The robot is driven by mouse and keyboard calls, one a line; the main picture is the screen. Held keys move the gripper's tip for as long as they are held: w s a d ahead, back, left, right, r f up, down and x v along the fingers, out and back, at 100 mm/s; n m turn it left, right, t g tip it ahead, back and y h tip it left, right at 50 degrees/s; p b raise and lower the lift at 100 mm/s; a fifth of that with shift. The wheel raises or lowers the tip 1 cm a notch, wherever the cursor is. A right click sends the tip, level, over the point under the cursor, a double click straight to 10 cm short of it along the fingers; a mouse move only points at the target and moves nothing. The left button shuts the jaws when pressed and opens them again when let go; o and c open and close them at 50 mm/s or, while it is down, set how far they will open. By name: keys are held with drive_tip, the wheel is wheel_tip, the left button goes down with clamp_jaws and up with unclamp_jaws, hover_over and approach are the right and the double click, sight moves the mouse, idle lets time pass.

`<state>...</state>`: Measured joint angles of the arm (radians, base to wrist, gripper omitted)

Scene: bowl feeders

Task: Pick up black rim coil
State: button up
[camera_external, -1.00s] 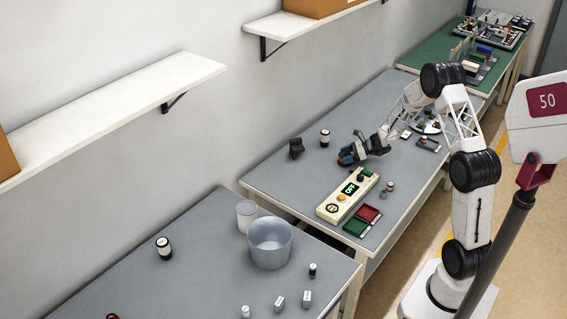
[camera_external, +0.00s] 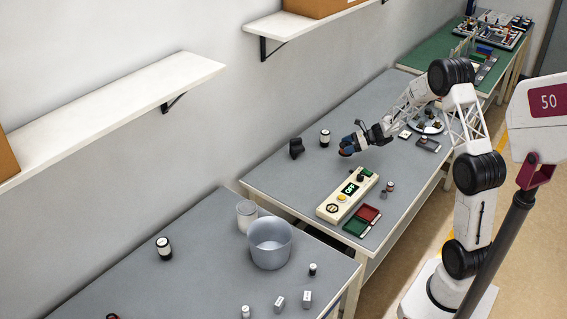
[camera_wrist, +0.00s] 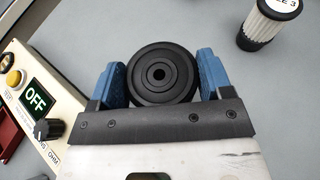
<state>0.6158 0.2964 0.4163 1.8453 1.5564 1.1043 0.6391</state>
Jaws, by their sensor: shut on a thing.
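My gripper (camera_wrist: 161,76) has its blue fingers on either side of a round black coil (camera_wrist: 159,73) and is shut on it. The coil faces the wrist camera with its ringed disc and small centre hole; its far side is hidden. In the external view my gripper (camera_external: 348,145) is over the middle grey table, behind the cream control box. The coil is too small and covered there to make out clearly.
The control box (camera_external: 335,205) with an "OFF" display is close by; it also shows in the wrist view (camera_wrist: 50,135). A white, black-capped spool (camera_external: 325,138) and a black object (camera_external: 296,148) stand near the wall. Red and green trays (camera_external: 355,227) lie in front.

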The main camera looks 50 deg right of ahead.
sight(347, 145)
drive_tip(key=shift+r, duration=2.05)
